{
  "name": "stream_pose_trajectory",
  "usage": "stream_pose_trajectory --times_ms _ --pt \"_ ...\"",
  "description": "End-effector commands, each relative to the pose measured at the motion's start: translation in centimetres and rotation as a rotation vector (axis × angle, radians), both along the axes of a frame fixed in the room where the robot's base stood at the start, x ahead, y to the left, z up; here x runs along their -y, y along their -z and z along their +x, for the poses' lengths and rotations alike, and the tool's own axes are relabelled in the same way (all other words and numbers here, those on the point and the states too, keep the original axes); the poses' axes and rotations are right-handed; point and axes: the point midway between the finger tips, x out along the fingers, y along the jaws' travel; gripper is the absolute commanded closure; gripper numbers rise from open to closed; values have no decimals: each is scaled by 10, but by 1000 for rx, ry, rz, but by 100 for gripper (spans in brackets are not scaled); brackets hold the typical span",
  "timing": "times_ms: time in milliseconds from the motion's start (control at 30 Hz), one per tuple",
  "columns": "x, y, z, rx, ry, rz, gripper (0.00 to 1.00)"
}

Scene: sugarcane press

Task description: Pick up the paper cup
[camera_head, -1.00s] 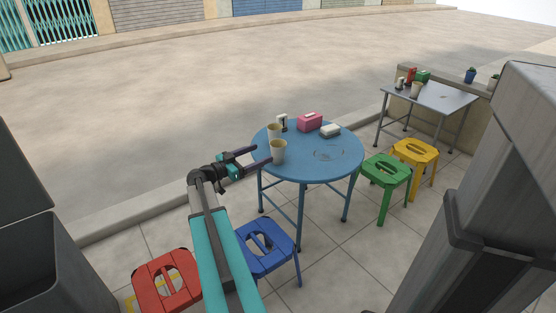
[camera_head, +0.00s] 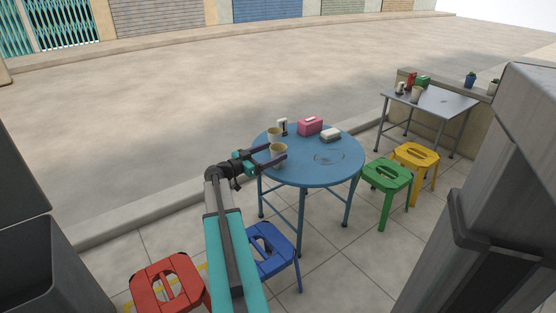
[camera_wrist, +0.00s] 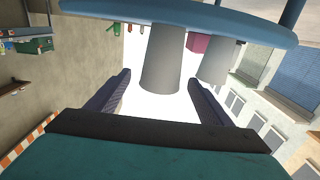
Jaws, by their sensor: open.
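Two beige paper cups stand on the round blue table (camera_head: 322,172). The near paper cup (camera_head: 278,150) is at the table's left edge, and the other cup (camera_head: 274,134) stands just behind it. My gripper (camera_head: 279,153) is open at the near cup, with a finger on either side of it. In the wrist view, which is upside down, the near cup (camera_wrist: 164,62) shows between the spread fingers of my gripper (camera_wrist: 160,78). The other cup (camera_wrist: 216,62) is off to the right there. Whether the fingers touch the near cup cannot be told.
A pink box (camera_head: 311,125), a pale box (camera_head: 330,134) and a small dispenser (camera_head: 282,126) stand farther back on the table. A metal table (camera_head: 435,100) stands at the right.

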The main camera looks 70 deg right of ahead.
Motion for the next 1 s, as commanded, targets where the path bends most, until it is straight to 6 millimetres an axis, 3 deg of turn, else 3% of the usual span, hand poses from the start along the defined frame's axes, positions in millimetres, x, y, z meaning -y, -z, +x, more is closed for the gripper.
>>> stream_pose_trajectory --times_ms 200,667,1000 --pt "17 0 -10 1 2 -1 26" --pt "21 0 -13 1 1 -1 26" --pt "52 1 -31 1 2 -1 26"
